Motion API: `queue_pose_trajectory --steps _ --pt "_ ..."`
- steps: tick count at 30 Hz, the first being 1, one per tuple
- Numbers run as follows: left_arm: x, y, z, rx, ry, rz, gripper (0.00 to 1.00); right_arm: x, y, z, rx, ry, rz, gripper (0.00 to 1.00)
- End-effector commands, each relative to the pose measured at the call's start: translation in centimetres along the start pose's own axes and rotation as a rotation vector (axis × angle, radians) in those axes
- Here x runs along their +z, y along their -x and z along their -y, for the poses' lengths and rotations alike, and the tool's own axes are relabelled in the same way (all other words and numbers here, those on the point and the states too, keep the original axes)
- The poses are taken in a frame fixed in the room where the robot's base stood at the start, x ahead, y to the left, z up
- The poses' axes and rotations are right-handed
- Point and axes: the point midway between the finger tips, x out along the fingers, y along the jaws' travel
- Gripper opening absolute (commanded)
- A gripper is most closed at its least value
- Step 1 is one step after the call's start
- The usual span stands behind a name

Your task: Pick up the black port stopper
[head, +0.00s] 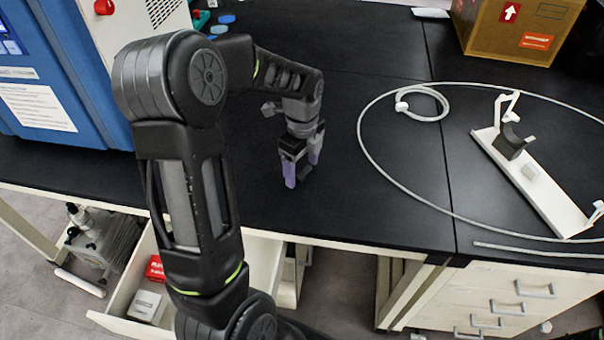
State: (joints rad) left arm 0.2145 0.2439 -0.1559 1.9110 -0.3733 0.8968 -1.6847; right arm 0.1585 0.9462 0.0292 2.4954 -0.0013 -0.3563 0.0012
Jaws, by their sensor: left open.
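My left gripper (302,172) reaches down over the black bench top, with its two purple fingertips apart and near the surface. A small dark piece (306,174) shows low between and beside the fingertips. It looks like the black port stopper, but dark on dark I cannot tell its full outline or whether the fingers touch it. My right gripper is not in view.
A blue and white machine (75,75) stands at the left. A looped pale hose (375,165) and a white board with a black holder (530,180) lie at the right. A cardboard box (520,30) stands at the back right. An open drawer (120,300) is below the bench.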

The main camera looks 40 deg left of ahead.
Motion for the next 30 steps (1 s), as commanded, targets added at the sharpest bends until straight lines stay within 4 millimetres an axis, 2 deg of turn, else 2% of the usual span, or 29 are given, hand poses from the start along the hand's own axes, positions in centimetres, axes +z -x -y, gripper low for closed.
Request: queue_pose_trajectory --steps 2,24,30 --pt "0.0 0.01 0.01 0.0 0.0 0.0 0.74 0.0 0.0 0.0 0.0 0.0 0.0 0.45" --pt "0.0 0.01 0.0 0.0 0.0 0.0 0.13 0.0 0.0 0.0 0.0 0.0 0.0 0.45" --pt "0.0 0.03 0.01 0.0 0.0 0.0 0.13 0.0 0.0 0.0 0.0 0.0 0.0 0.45"
